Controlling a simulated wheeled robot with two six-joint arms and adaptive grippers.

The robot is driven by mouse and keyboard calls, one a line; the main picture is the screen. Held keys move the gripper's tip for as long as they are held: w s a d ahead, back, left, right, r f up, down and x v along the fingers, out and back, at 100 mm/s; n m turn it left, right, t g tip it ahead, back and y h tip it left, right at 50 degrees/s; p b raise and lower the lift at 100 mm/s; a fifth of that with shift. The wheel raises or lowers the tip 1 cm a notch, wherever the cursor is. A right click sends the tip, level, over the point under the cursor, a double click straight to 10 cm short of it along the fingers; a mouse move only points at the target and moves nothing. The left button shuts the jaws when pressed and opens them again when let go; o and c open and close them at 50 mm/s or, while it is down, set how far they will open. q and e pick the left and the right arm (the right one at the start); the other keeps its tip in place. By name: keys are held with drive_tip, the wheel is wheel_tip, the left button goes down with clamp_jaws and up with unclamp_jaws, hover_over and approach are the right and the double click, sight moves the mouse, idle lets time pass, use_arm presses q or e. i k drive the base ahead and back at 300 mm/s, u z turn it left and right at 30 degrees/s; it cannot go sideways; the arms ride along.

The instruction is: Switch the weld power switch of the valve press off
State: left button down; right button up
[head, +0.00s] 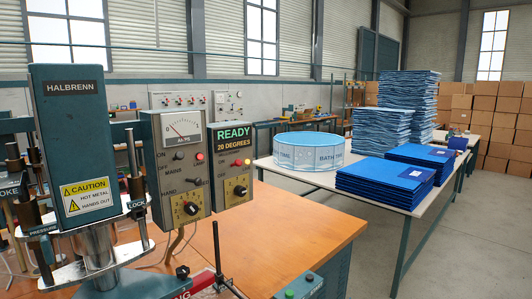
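The valve press (75,145) stands at the left, with a teal head marked HALBRENN and a yellow caution label. Beside it is a grey control box (176,165) with an AMPS meter, a dark knob by the word ON, a red lamp, a small toggle switch (198,182) below MAINS and a yellow dial. Neither of my grippers is in view.
The wooden bench top (290,230) is clear right of the boxes. A white table (375,197) holds a blue round pool (308,158) and blue folded stacks (385,185). Cartons (500,120) stand behind.

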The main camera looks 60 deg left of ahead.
sight(238, 163)
drive_tip(key=u, duration=0.5)
drive_tip(key=i, duration=0.95)
drive_tip(key=u, duration=0.95)
drive_tip(key=i, duration=0.3)
drive_tip(key=u, duration=0.25)
